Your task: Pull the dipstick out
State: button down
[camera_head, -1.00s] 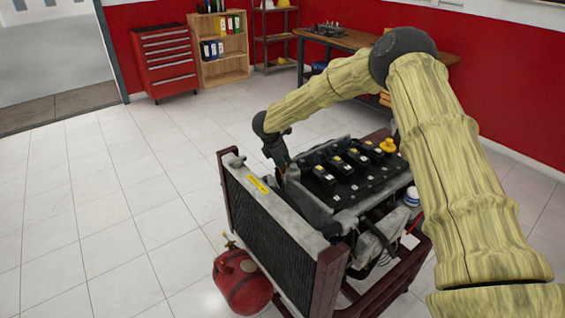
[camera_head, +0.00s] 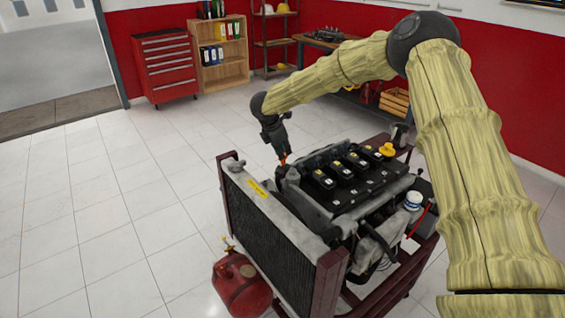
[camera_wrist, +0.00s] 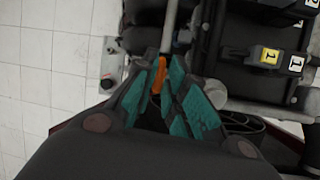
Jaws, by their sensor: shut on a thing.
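The dipstick's orange handle (camera_wrist: 157,76) sits between my gripper's teal-padded fingers (camera_wrist: 161,88) in the wrist view. My gripper is shut on it. A grey rod or tube (camera_wrist: 171,18) lies beyond the fingertips; I cannot tell whether it is the dipstick or its tube. In the head view my gripper (camera_head: 282,152) is above the far left side of the engine (camera_head: 345,180), with a bit of the orange handle (camera_head: 284,160) showing below it. The dipstick's lower end is hidden.
The radiator (camera_head: 270,222) stands at the engine's front, in a dark red frame (camera_head: 330,290). A red tank (camera_head: 241,285) is on the floor beside it. A yellow cap (camera_head: 387,150) tops the engine. The tiled floor at left is clear.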

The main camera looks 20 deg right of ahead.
jog(key=shift+w+r, duration=0.1)
jog(key=shift+r, duration=0.5)
jog(key=c, duration=1.5)
grip_release()
jog(key=shift+c, duration=0.2)
jog(key=shift+w+a+f, duration=0.1)
jog(key=shift+f, duration=0.05)
jog(key=shift+r, duration=0.25)
jog(key=v, duration=1.1)
jog(key=shift+s+a+r, duration=0.2)
jog(key=shift+s, duration=0.05)
